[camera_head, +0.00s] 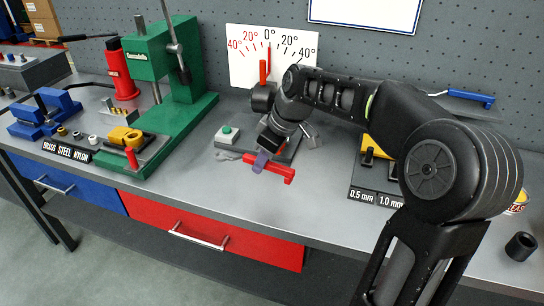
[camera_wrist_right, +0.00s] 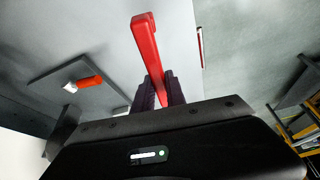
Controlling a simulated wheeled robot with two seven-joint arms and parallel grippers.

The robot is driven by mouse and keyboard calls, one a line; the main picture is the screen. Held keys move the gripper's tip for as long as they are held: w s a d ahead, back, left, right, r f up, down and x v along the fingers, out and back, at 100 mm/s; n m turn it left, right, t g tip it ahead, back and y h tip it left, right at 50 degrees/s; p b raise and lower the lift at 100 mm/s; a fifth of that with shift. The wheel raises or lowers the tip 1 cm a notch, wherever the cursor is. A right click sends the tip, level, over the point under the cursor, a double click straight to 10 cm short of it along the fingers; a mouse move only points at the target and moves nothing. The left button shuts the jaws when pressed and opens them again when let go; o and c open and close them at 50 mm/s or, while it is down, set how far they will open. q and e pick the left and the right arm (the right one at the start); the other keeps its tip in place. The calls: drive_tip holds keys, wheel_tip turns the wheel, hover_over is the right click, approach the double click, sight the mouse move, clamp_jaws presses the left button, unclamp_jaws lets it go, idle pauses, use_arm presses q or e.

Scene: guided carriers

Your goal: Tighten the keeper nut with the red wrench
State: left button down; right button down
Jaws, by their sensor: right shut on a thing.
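My right gripper (camera_head: 262,160) is shut on the red wrench (camera_head: 280,172) and holds it over the grey bench, in front of a dark fixture plate (camera_head: 288,158). In the right wrist view the red wrench (camera_wrist_right: 147,45) stands out from between the fingers (camera_wrist_right: 158,88). A black fixture (camera_head: 263,98) with a red pointer stands behind my wrist, before a white angle scale (camera_head: 272,52) marked in degrees. I cannot make out the keeper nut; my gripper and arm cover part of the fixture. My left gripper is not in view.
A green press (camera_head: 170,70) stands to the left, with a blue vise (camera_head: 45,115) beyond it. A tray marked 0.5 mm and 1.0 mm (camera_head: 375,196) lies to the right.

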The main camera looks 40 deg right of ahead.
drive_tip(key=w+a+f+m, duration=0.1)
drive_tip(key=a, duration=0.2)
drive_tip(key=w+a+f+m, duration=0.1)
drive_tip(key=w+a+f, duration=0.1)
drive_tip(key=w+a+f+m+h, duration=0.1)
drive_tip(key=a, duration=0.2)
drive_tip(key=shift+w+a+f, duration=0.3)
drive_tip(key=shift+w+f, duration=0.05)
drive_tip(key=shift+f, duration=0.05)
drive_tip(key=w+a+f+m+h, duration=0.1)
drive_tip(key=w+a+f+m, duration=0.1)
drive_tip(key=a, duration=0.5)
drive_tip(key=shift+w+a+t, duration=0.25)
drive_tip(key=shift+a+t, duration=0.05)
drive_tip(key=shift+f, duration=0.15)
